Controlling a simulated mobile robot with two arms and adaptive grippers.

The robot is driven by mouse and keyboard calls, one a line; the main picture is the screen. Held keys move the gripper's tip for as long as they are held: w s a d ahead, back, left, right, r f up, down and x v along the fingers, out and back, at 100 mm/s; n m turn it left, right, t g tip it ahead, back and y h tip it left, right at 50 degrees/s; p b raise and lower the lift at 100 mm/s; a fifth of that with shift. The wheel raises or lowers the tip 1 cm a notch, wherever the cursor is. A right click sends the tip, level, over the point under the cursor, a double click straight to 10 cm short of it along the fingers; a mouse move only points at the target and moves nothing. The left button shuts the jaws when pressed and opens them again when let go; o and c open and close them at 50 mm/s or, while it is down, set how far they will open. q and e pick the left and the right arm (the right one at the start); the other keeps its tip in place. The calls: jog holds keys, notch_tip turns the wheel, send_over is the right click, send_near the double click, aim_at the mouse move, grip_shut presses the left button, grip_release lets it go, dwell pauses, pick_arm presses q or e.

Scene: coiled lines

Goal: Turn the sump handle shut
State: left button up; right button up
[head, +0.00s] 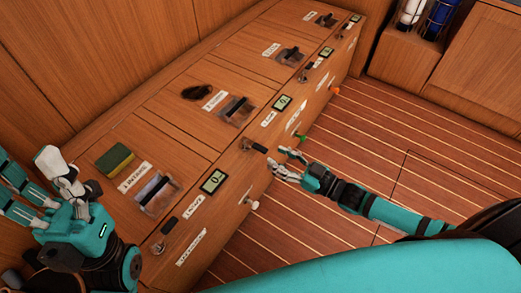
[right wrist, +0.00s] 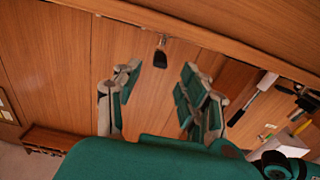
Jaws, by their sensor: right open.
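Several black-handled levers line the front edge of the wooden cabinet; their labels are too small to read, so I cannot tell which one is the sump handle. The lever nearest my right gripper has a black handle (head: 259,148). My right gripper (head: 282,163) is open and empty, in front of the cabinet face just below and to the right of that handle. In the right wrist view a black handle (right wrist: 160,58) hangs beyond and between the spread fingers (right wrist: 160,90), apart from them. My left gripper (head: 45,172) is at the left; its fingers are partly seen.
Another lever (head: 168,227) is nearer me, and one (head: 308,67) farther off. White (head: 253,204), green (head: 300,136) and orange (head: 335,89) knobs stick out below. A green sponge (head: 114,159) lies on the cabinet top. The striped floor (head: 370,140) is clear.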

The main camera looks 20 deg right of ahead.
aim_at(267, 152)
jog(key=b+x, duration=0.1)
jog(key=x, duration=0.5)
jog(key=shift+w+a, duration=0.2)
jog(key=shift+w, duration=0.1)
grip_shut()
